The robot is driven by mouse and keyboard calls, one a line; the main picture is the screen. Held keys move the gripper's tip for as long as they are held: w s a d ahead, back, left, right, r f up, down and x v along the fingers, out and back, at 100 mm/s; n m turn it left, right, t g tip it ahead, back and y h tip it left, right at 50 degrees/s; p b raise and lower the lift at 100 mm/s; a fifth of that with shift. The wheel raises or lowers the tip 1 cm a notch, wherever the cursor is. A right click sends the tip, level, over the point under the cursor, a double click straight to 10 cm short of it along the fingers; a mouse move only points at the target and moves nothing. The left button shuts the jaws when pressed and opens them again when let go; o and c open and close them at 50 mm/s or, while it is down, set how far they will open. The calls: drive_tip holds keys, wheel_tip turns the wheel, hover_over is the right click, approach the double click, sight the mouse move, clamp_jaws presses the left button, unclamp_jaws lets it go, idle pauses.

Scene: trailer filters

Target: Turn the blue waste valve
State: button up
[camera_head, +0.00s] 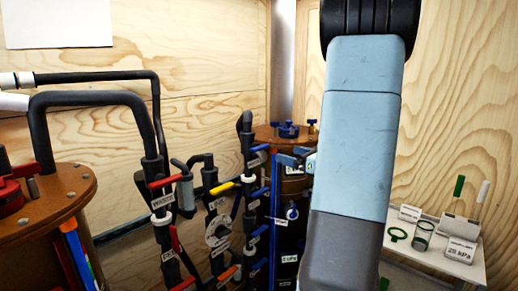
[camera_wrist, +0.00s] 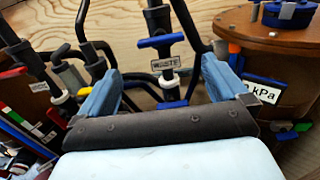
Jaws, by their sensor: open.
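In the wrist view a blue valve handle (camera_wrist: 160,40) sits crosswise on a dark vertical pipe, just above a white label reading WASTE (camera_wrist: 165,62). A second blue handle (camera_wrist: 172,104) shows lower on the same pipe, partly hidden by my gripper. My gripper (camera_wrist: 160,86) is open, its light-blue fingers apart to the left and right of the pipe, with nothing visibly held. The upper handle appears beyond the fingertips. In the head view my arm hides most of the gripper. Several blue handles (camera_head: 258,192) line a pipe left of my arm; which is the waste valve is unclear.
Other pipes carry red (camera_head: 160,183) and yellow (camera_head: 222,188) handles to the left. A brown-topped canister (camera_wrist: 265,25) with a kPa sign stands close on the right in the wrist view. A white shelf (camera_head: 435,255) with small items is at right.

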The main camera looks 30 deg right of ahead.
sight(263, 148)
drive_tip(key=x, duration=1.3)
drive_tip(key=shift+w+a, duration=0.1)
drive_tip(key=shift+w, duration=0.2)
drive_tip(key=shift+c, duration=0.2)
